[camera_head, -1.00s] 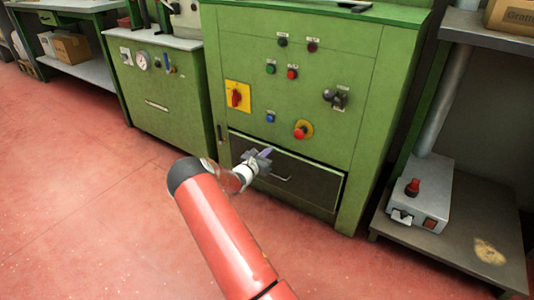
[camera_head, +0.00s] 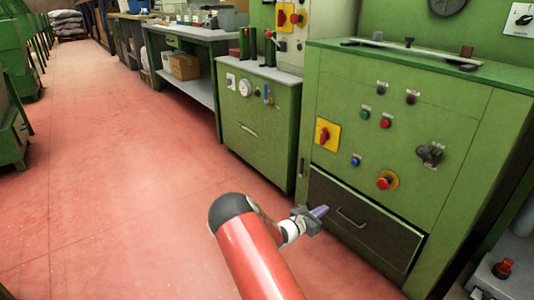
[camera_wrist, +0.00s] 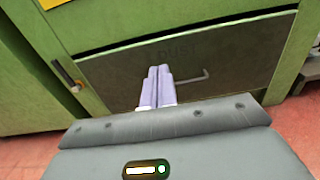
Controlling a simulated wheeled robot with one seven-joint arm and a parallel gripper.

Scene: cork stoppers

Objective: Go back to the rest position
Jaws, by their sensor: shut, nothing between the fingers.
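My gripper (camera_head: 319,212) is at the end of my red arm, in front of the green cabinet (camera_head: 440,165). Its two pale purple fingers lie side by side, shut and empty, in the wrist view (camera_wrist: 158,74). Behind them is the cabinet's dark drawer (camera_head: 385,235), with a thin metal handle. The drawer looks closed, and it also shows in the wrist view (camera_wrist: 225,50). The fingers appear apart from the handle.
The cabinet front carries a yellow-and-red switch (camera_head: 327,135) and several buttons. A smaller green cabinet (camera_head: 255,130) with a gauge stands to its left. A grey box with a red knob (camera_head: 503,268) is at lower right. Red floor (camera_head: 100,180) lies open at left.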

